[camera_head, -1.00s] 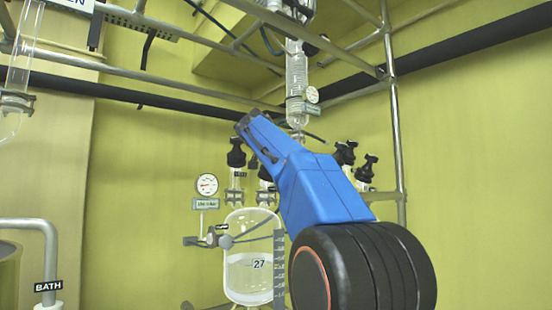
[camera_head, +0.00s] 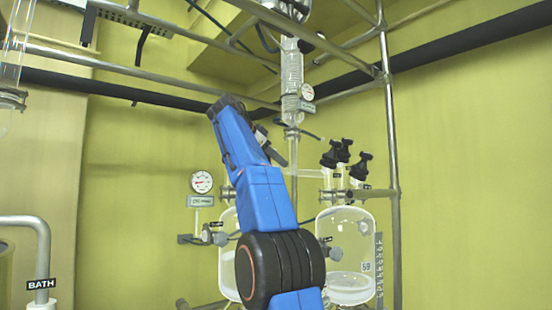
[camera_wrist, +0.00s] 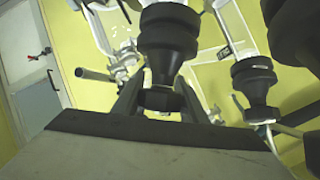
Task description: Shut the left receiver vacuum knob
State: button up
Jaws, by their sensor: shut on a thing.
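In the wrist view my gripper (camera_wrist: 160,97) is shut on a black ribbed knob (camera_wrist: 168,40), with one grey finger on each side of its narrow lower part. A second black knob (camera_wrist: 254,85) stands to the right, apart from the fingers. No readable label shows which knob is held. In the head view the left receiver (camera_head: 228,262) is a glass vessel partly behind my blue arm. Its knobs and my fingers are hidden or unclear there.
The right receiver (camera_head: 346,245) stands to the right, with several black knobs (camera_head: 360,167) above it. A gauge (camera_head: 202,182) is on the left. A glass column (camera_head: 291,75) and metal frame pipes (camera_head: 388,120) surround the arm. A bath pipe (camera_head: 42,250) stands at far left.

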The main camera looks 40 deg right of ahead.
jog(key=shift+f, duration=0.15)
dwell(0.4)
jog(key=o, duration=1.1)
jog(key=shift+c, duration=0.2)
jog(key=shift+s+a, duration=0.1)
